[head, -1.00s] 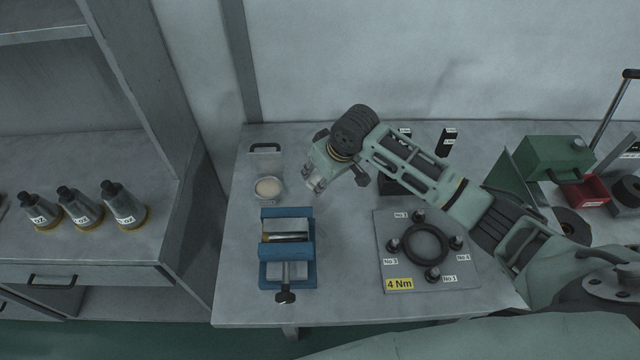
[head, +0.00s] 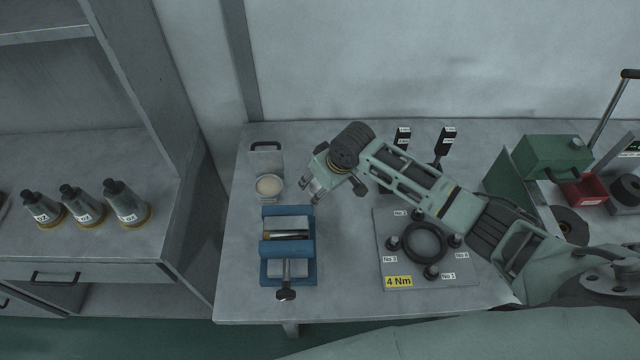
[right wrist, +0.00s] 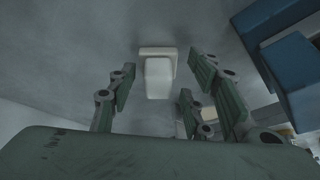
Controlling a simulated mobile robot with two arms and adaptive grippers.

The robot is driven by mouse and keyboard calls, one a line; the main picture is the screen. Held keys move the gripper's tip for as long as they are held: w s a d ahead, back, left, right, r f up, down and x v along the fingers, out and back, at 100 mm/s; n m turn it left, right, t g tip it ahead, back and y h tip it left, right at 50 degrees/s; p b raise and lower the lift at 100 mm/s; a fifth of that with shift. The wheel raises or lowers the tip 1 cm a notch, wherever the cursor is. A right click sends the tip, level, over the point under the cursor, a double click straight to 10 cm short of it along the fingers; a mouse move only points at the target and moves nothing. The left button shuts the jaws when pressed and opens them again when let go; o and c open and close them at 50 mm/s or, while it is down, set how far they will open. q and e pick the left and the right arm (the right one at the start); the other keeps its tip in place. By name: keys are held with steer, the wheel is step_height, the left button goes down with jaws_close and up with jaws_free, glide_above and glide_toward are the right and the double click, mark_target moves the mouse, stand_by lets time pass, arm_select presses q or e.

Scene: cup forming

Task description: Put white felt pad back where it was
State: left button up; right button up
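My right gripper (head: 312,193) hangs above the left part of the table, just right of the pale round dish (head: 269,187) and behind the blue vise. In the right wrist view its fingers (right wrist: 160,88) are spread apart. A small white block with a wider flat end, likely the white felt pad (right wrist: 157,76), shows between them. Gaps show on both sides of it, and I cannot tell how far below the fingertips it is. In the head view I cannot make it out; the gripper may hide it. My left gripper is not in view.
The blue vise (head: 287,262) stands close in front of the gripper and also fills the upper right of the right wrist view (right wrist: 285,65). A square plate (head: 395,265) with a black ring is to the right. Several cone-shaped bottles (head: 83,208) stand on the left cabinet.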

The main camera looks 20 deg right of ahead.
steer(key=shift+r, duration=0.1)
steer(key=shift+s+r, duration=0.1)
steer(key=shift+r, duration=0.15)
steer(key=v, duration=1.1)
steer(key=shift+r+b, duration=0.25)
steer(key=shift+b, duration=0.15)
steer(key=shift+s, duration=0.1)
stand_by(0.5)
